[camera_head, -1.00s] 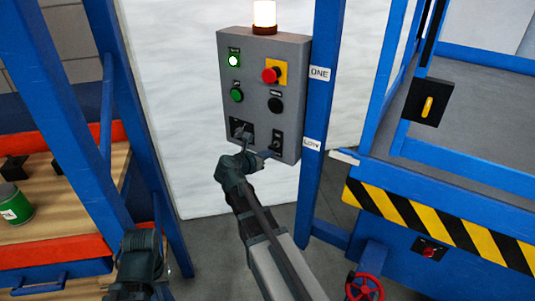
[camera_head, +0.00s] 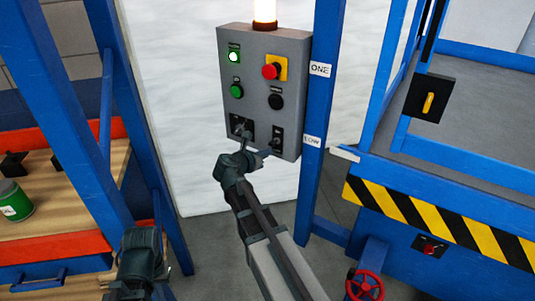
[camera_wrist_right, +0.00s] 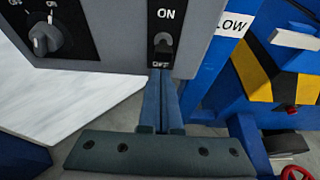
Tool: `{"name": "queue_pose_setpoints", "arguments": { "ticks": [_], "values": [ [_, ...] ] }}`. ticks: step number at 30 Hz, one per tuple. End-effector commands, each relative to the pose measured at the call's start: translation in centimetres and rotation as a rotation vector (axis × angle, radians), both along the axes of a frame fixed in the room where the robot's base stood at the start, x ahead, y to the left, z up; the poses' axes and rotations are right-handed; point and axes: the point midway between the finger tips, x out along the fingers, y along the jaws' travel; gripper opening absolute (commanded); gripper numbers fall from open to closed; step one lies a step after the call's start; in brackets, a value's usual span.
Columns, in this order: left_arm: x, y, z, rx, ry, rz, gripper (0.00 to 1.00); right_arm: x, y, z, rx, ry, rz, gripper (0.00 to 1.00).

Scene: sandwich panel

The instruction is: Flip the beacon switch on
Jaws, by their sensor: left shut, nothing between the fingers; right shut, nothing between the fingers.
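The grey control panel (camera_head: 262,75) stands upright, with a brightly glowing beacon lamp (camera_head: 264,8) on top. Its lower right toggle switch (camera_head: 278,136) sits on a black plate. In the right wrist view this switch (camera_wrist_right: 163,42) has ON above and OFF below; I cannot tell its exact lever position. My right gripper (camera_head: 267,151) is shut and empty. Its fingertips (camera_wrist_right: 161,73) are just below the switch, by the OFF mark; contact is unclear. My left gripper (camera_head: 125,291) is shut at the bottom edge, left of the panel; its fingers are hard to make out.
A rotary knob (camera_wrist_right: 45,37) is left of the switch. A red emergency button (camera_head: 271,71) and a lit green-white button (camera_head: 234,57) sit higher up. A blue post (camera_head: 317,110) stands close on the right. A green can (camera_head: 15,201) rests on a wooden shelf.

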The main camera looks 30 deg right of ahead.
Motion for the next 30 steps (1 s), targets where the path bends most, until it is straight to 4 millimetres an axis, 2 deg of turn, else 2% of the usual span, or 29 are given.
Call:
{"name": "queue_pose_setpoints", "arguments": {
  "ticks": [1,6,8,18,24,30],
  "values": [
    [0.0,0.0,-1.1,0.0,0.0,0.0,0.0,-0.1,0.1,-1.2,0.003,0.001,-0.001,0.0],
    [0.0,0.0,-2.4,0.0,0.0,0.0,0.0,-0.4,0.6,-2.7,0.015,0.003,-0.005,0.0],
    [0.0,0.0,-0.9,0.0,0.0,0.0,0.0,-0.9,1.4,-1.2,0.015,0.002,-0.004,0.0],
    [0.0,0.0,2.2,0.0,0.0,0.0,0.0,-3.2,5.6,1.8,0.016,0.004,-0.005,0.0],
    [0.0,0.0,3.2,0.0,0.0,0.0,0.0,-4.1,7.2,2.9,0.016,0.004,-0.006,0.0],
    [0.0,0.0,3.4,0.0,0.0,0.0,0.0,-4.4,7.8,3.1,0.016,0.003,-0.007,0.0]
  ]
}}
